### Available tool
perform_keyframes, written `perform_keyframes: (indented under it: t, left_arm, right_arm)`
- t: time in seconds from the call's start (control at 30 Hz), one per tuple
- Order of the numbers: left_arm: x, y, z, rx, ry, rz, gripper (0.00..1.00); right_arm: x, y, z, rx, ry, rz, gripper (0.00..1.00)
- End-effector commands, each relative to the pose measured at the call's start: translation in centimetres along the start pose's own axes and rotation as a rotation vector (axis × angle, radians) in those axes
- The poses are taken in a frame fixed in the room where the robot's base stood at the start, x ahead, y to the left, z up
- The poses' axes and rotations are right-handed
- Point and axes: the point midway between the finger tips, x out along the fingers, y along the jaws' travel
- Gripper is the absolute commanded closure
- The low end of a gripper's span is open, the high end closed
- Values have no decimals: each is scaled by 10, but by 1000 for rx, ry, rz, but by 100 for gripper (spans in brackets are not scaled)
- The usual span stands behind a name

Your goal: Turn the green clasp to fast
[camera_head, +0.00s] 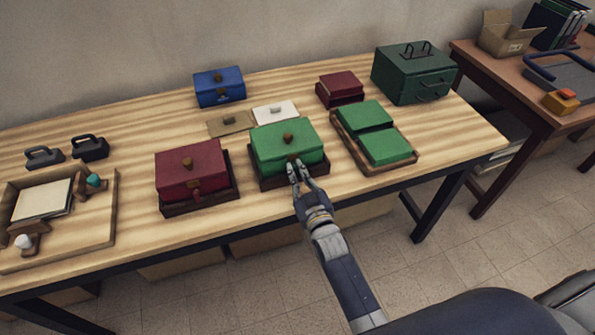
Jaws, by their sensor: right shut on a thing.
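A green velvet-covered box (287,138) sits in a dark tray near the front middle of the table, with a brown knob on its lid. My right gripper (299,169) is at the box's front face, shut on the green clasp. The fingers hide most of the clasp, so I cannot tell which way it is turned. My left gripper is not in view.
A red box (190,170) in a dark tray stands to the left. A wooden tray (404,163) with two green covers lies to the right. Behind are a blue box (219,87), a small dark red box (340,88) and a dark green case (413,72). The table (270,212) has bare wood in front.

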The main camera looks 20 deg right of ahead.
Motion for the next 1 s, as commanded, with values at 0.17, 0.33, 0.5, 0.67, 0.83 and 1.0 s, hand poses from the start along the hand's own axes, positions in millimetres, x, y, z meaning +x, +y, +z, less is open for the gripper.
perform_keyframes:
  t: [0.17,0.33,0.5,0.67,0.83,1.0]
  left_arm:
    - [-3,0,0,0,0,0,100]
    - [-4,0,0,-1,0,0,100]
    - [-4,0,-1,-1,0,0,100]
    - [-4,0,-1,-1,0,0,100]
    - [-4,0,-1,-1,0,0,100]
    - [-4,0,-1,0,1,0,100]
  right_arm:
    - [0,0,1,91,-3,-2,100]
    - [0,0,1,145,-3,-1,100]
    - [-1,0,2,168,-4,-1,100]
    - [-1,0,2,173,-4,-1,100]
    - [-1,0,2,172,-4,-1,100]
    - [0,0,2,172,-3,-1,80]
